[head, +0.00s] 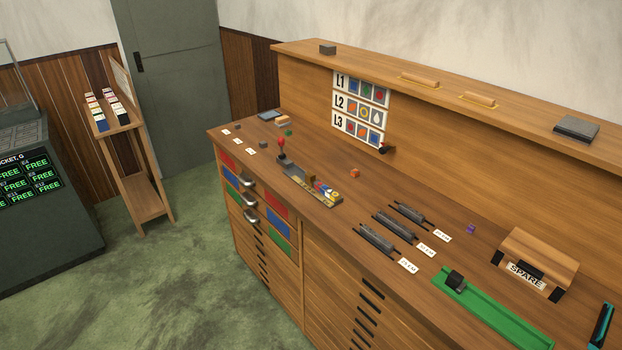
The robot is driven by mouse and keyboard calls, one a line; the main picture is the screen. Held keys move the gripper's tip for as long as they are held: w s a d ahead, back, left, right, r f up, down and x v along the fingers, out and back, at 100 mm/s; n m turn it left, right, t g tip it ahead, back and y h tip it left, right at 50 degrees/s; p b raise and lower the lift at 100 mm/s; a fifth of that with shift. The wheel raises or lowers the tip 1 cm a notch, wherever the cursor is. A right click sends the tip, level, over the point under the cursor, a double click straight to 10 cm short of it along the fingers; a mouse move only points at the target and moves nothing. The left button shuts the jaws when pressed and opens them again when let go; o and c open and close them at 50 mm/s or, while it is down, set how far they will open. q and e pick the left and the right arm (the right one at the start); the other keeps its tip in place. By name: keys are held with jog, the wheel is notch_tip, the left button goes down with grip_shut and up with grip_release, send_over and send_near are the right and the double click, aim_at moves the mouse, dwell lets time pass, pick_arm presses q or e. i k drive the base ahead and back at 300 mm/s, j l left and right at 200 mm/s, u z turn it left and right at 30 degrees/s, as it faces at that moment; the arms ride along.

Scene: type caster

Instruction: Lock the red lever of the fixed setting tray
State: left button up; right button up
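The red lever (281,143) stands near the left end of the wooden bench, its red knob on top of a dark base. It looks roughly upright; whether it is locked is too small to tell. The fixed setting tray (298,181) runs from near the lever toward the front right on the bench top. A grey part sits at its lever end, and small blue, red, yellow and white pieces (326,191) sit at its other end. Neither of my grippers is in view.
Three dark racks (394,225) with white labels, a green tray (490,310) and a wooden SPARE box (537,260) occupy the bench's right part. An orange block (354,173) lies behind the setting tray. Green floor lies left.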

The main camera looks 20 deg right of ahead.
aim_at(281, 140)
jog(key=i+j+z, duration=0.2)
jog(key=i+j, duration=0.2)
jog(key=j, duration=0.2)
jog(key=i+j+z, duration=0.2)
jog(key=i+j, duration=0.2)
jog(key=j, duration=0.2)
jog(key=i+j+z, duration=0.1)
jog(key=j, duration=0.25)
jog(key=i+j+z, duration=0.1)
jog(key=j, duration=0.25)
jog(key=i+j+z, duration=0.1)
jog(key=i+j, duration=0.15)
jog(key=j, duration=0.15)
